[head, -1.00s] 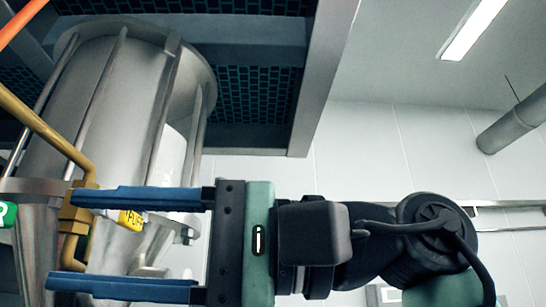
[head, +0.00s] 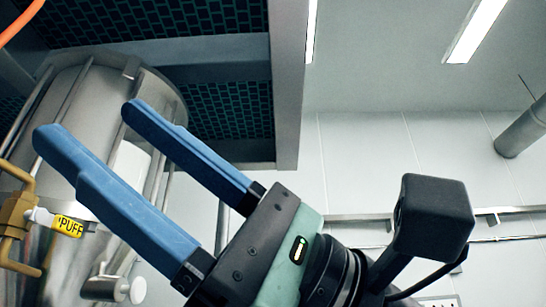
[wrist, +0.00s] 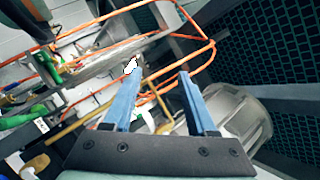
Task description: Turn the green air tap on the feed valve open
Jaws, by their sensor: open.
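My gripper (head: 88,122) is open and empty, its two blue fingers tilted up to the left in front of the steel vessel. In the wrist view my gripper (wrist: 158,70) has nothing between its fingers. A brass fitting (head: 14,214) with bent brass pipe stands at the left edge of the head view, below and left of the fingertips and apart from them. No green tap shows in the head view. Green parts (wrist: 48,70) show at the left of the wrist view; I cannot tell whether they are the tap.
The steel vessel (head: 85,85) with vertical rods fills the left of the head view. A dark grated ceiling frame (head: 230,105) is above. Orange rails (wrist: 205,48) cross the wrist view. Open room lies to the right, before the pale wall (head: 370,160).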

